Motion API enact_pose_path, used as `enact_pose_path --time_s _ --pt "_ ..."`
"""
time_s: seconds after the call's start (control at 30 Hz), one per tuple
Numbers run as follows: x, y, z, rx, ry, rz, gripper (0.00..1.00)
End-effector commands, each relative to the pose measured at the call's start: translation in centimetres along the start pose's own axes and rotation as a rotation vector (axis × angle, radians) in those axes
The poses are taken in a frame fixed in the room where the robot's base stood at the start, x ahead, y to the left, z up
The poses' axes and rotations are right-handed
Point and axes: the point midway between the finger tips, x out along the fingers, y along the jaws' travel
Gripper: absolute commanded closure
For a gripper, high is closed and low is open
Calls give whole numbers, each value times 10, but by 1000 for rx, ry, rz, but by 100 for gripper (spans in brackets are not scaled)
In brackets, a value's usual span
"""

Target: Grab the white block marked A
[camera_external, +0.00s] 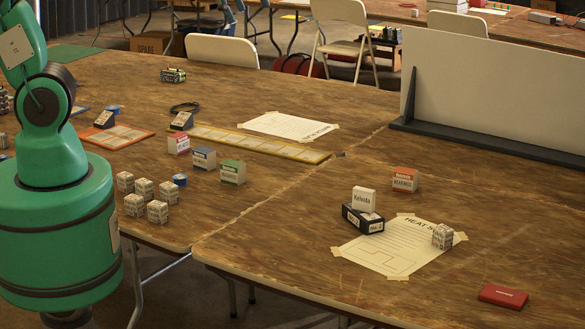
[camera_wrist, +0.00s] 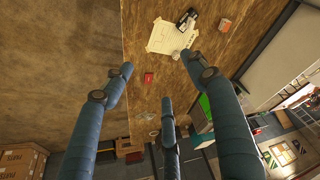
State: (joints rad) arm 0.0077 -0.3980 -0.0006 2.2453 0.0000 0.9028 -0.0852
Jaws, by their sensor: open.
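I can read no letter A on any block. Small white blocks with dark print (camera_external: 143,189) stand in a group at the left table's front. One similar block (camera_external: 442,236) sits on the right edge of a taped paper sheet (camera_external: 385,262). A white box with dark lettering (camera_external: 364,198) stands on a black box (camera_external: 362,219) at that sheet's upper left. My gripper (camera_wrist: 160,75) shows in the wrist view with its blue fingers spread apart, empty, high above the table. It is outside the external view.
A flat red box (camera_external: 503,296) lies near the right table's front edge. An orange-and-white box (camera_external: 405,180) stands behind the sheet. A pale upright panel (camera_external: 490,90) stands at the back right.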

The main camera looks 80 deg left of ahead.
Motion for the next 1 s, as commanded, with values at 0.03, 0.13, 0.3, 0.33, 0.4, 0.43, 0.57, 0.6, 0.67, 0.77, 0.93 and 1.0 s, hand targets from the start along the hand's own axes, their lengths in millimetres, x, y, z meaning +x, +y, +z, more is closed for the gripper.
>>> enact_pose_path --time_s 0.03,0.13,0.3,0.33,0.4,0.43,0.57,0.6,0.67,0.77,0.93,1.0 --pt "5 1 -12 -5 -11 -1 42" --pt "15 4 -34 -18 -27 -2 42" --pt "34 8 -70 -39 -53 -4 42" --pt "38 9 -76 -43 -58 -5 42" --pt "48 10 -90 -51 -68 -6 42" --pt "52 11 -96 -55 -73 -7 42" --pt "73 14 -121 -71 -93 -9 42" --pt "80 15 -129 -76 -100 -10 42" --pt "90 17 -140 -83 -109 -12 42" --pt "108 19 -158 -95 -124 -14 42" --pt "143 24 -186 -115 -150 -19 42" --pt "159 25 -197 -123 -161 -21 42"
